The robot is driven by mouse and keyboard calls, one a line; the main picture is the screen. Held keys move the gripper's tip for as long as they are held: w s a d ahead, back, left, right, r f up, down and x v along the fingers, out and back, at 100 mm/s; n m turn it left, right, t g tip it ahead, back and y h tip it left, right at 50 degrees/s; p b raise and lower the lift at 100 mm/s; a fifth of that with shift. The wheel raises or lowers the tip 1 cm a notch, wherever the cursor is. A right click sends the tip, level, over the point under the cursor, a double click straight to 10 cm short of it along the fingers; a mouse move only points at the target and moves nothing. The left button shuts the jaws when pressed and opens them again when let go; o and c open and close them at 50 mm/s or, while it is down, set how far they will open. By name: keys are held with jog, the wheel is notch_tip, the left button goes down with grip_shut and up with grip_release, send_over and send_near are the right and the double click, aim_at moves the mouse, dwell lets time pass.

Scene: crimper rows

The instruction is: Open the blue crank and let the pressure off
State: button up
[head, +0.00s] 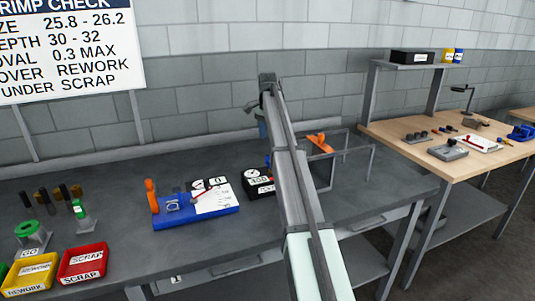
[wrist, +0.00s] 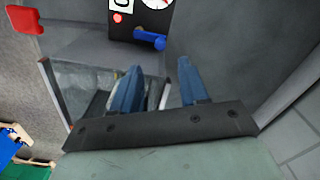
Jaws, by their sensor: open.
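The blue crank (wrist: 150,38) shows in the wrist view as a short blue bar on the front of a black box (wrist: 122,28). The box also carries a round gauge (wrist: 157,3) and a small red spot. My gripper (wrist: 157,72) is open, its two blue fingers apart with nothing held between them. In the picture the fingers lie just below the crank, with a gap and no contact seen. In the head view my arm covers part of the black box (head: 258,186), and the gripper cannot be made out clearly.
A blue-based device (head: 205,217) with an orange handle stands left of the box. A clear-sided frame (head: 345,172) with an orange part stands to the right. Yellow (head: 32,274) and red (head: 83,262) bins sit at the left front. A wooden table (head: 408,150) stands farther right.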

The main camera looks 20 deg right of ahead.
aim_at(269, 164)
notch_tip(269, 164, down, 8)
jog(key=shift+f, duration=0.1)
dwell(0.4)
jog(key=shift+c, duration=0.3)
grip_shut()
